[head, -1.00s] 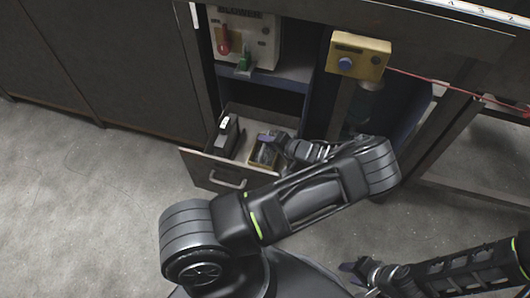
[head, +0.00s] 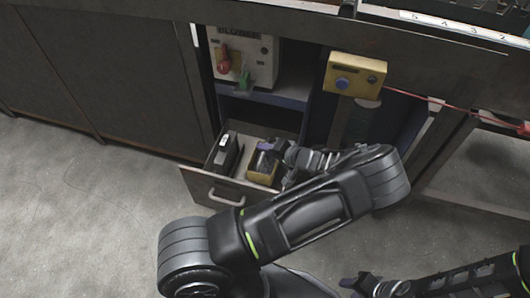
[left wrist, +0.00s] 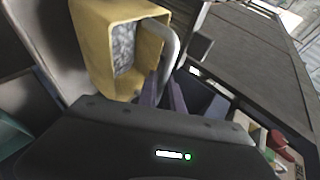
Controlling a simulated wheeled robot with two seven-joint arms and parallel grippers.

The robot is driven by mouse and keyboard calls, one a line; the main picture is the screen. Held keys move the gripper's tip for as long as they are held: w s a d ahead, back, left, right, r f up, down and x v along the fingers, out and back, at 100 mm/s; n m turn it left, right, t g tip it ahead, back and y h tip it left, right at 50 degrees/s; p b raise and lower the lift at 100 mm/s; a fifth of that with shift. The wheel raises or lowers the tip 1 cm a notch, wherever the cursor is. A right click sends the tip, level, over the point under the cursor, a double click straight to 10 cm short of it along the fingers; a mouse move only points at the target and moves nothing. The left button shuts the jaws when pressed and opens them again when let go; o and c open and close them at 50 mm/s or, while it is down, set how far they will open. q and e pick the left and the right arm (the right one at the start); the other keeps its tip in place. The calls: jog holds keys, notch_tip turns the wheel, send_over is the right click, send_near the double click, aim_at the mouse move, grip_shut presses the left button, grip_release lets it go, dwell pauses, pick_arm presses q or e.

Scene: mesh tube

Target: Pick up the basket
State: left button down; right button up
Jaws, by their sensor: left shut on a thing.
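The basket is a small yellow box with a grey handle. In the head view, the basket (head: 262,176) is in the open drawer (head: 206,184), to the right of a black box. In the left wrist view, the basket (left wrist: 93,45) is large at the upper left, with grey mesh-like material inside. My left gripper (head: 270,146) is at the basket's top; its purple fingers (left wrist: 165,92) are shut on the grey handle (left wrist: 169,52). I cannot tell whether the basket touches the drawer floor. My right gripper (head: 356,285) is low at the bottom, away from the basket; its opening is unclear.
A black box (head: 226,155) stands in the drawer's left side. Above is a shelf with a panel bearing a red switch (head: 223,66). A yellow button box (head: 355,76) hangs at the right. Grey floor to the left is clear.

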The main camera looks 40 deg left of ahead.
pick_arm(q)
jog(key=shift+r+p, duration=0.35)
jog(key=shift+r, duration=2.05)
